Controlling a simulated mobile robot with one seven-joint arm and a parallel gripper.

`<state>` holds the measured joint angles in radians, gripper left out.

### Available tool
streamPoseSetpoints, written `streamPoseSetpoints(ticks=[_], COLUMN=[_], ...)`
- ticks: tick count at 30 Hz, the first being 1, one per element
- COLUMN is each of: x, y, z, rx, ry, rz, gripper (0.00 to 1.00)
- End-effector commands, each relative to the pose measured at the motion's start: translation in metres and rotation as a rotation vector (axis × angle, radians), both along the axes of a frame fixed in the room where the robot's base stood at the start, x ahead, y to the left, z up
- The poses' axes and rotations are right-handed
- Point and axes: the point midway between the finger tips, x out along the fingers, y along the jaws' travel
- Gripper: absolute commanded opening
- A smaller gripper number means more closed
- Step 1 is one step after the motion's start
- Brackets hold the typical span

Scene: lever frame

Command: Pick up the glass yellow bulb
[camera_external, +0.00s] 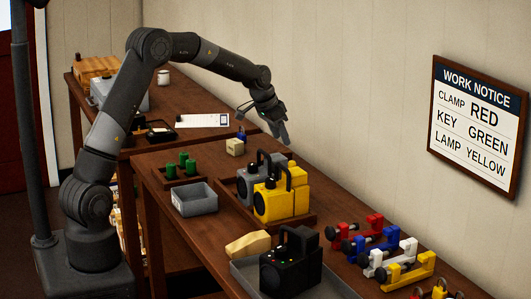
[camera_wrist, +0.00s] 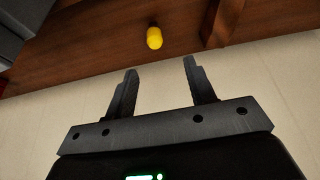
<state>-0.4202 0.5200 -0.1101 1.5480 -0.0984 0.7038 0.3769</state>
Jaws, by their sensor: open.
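The yellow bulb (camera_wrist: 154,38) shows in the wrist view as a small rounded yellow piece with a dark end, on the brown wooden tabletop. It is ahead of my fingertips, roughly in line with the gap between them, and apart from them. I cannot make it out in the external view. My gripper (camera_wrist: 160,65) is open and empty, with both fingers spread. In the external view my gripper (camera_external: 279,130) is above the far part of the table near the wall, pointing down.
A yellow lantern-like device (camera_external: 283,203) and a grey one stand on a wooden tray. A cream block (camera_external: 235,147), a grey bin (camera_external: 194,199) and green cylinders (camera_external: 183,160) are nearby. Several coloured clamps (camera_external: 385,248) line the right. A work notice (camera_external: 476,125) hangs on the wall.

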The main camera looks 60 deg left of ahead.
Motion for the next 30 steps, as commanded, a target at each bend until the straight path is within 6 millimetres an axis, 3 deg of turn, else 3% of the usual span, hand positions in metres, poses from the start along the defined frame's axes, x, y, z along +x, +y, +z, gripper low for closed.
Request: streamPoseSetpoints(ticks=[25, 30], x=[0.037, 0.04], y=[-0.007, -0.007], z=[-0.095, -0.101], rx=[-0.001, 0.0], ry=[0.002, -0.001], rz=[0.0, -0.001], gripper=[0.5, 0.5])
